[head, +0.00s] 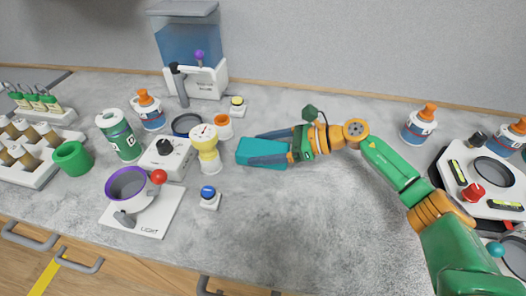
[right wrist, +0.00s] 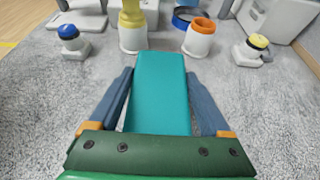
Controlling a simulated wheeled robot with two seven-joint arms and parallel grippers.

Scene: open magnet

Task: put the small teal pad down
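The small teal pad (head: 262,153) is a flat block near the middle of the counter in the head view. In the right wrist view the pad (right wrist: 160,95) runs straight out between the fingers. My right gripper (head: 272,146) reaches in from the right, with one blue-grey finger along each long side of the pad. In the right wrist view the fingertips of the gripper (right wrist: 159,75) close in against the pad's edges. I cannot tell whether the pad's underside touches the counter. My left gripper is not in view.
A yellow-and-white dial device (head: 207,150), an orange-rimmed cup (head: 222,126) and a blue-button box (head: 209,198) stand left of the pad. A yellow-button box (head: 237,106) is behind it. The grey counter (head: 310,215) in front is clear. A tray (head: 485,205) is at right.

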